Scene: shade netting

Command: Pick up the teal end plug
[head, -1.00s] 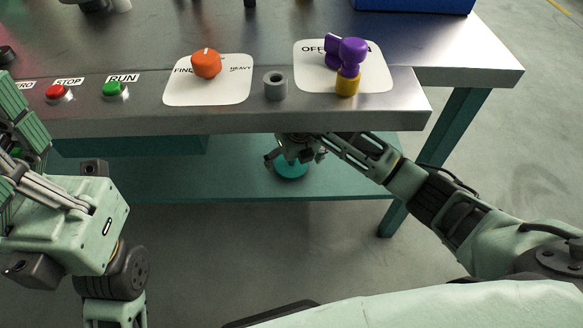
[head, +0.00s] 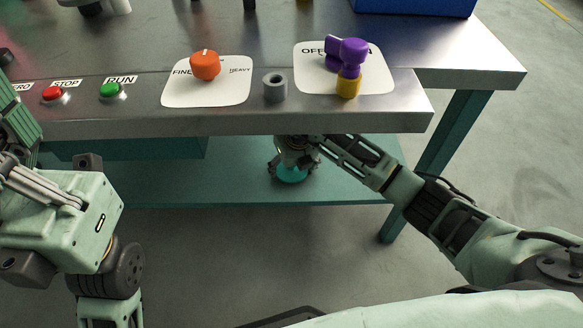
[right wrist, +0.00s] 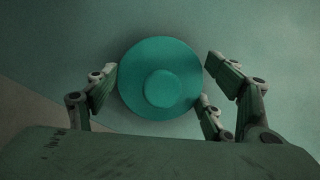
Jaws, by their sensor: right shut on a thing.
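The teal end plug (head: 291,175) is low under the front edge of the bench, over the teal lower shelf (head: 235,184). In the right wrist view the plug (right wrist: 160,78) is a round disc with a smaller round boss in its middle. My right gripper (head: 292,165) reaches in under the bench top. It is shut on the plug, with its fingers on both sides of the disc (right wrist: 160,88). I cannot tell whether the plug touches the shelf. My left arm (head: 55,185) shows at the left edge, but its gripper is not visible.
The bench top (head: 210,122) hangs over the right gripper. On it are a red button (head: 52,94), a green button (head: 110,91), an orange knob (head: 205,66), a grey ring (head: 275,87) and a purple handle (head: 350,52) on a yellow base. A bench leg (head: 424,165) stands at right.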

